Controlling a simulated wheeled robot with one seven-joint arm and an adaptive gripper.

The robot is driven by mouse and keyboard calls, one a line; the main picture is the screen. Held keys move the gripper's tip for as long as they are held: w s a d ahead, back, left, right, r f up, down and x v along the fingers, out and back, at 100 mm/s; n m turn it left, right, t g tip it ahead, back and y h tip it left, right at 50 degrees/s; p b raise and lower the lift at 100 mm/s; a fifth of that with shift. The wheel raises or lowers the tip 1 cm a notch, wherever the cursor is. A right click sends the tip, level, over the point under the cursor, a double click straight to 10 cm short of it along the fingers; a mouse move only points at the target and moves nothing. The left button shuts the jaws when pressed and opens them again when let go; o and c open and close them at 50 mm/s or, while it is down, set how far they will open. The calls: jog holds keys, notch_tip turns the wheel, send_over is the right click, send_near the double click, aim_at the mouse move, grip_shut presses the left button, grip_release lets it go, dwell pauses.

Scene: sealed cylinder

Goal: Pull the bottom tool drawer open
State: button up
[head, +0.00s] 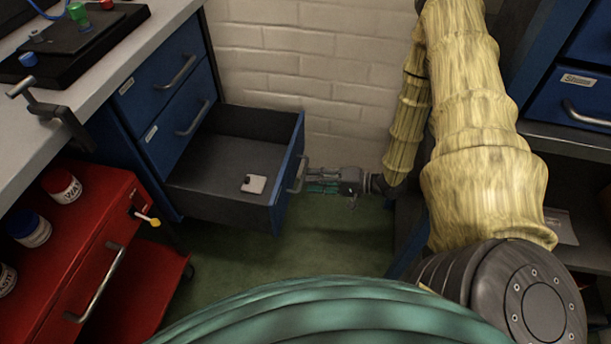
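The bottom tool drawer (230,209) of the blue cabinet stands pulled well out, its dark inside exposed. A small pale card-like object (254,184) lies on its floor. The drawer's metal handle (299,175) is on its blue front, facing right. My gripper (309,181) points left at the handle from the right, with its fingertips at or very close to the bar. The picture is too small to tell whether the fingers are closed around it. The two drawers above (180,118) are shut.
A red tool cart (100,240) with several jars stands at the lower left. A grey worktop (110,60) is above the cabinet. A brick wall (300,50) is behind. Another blue cabinet (540,100) and a dark shelf are at right. Green floor (320,240) is clear before the drawer.

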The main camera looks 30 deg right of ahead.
jog(key=v, duration=0.3)
jog(key=shift+d+r, duration=0.15)
jog(key=shift+d, duration=0.05)
jog(key=shift+r, duration=0.1)
dwell(0.4)
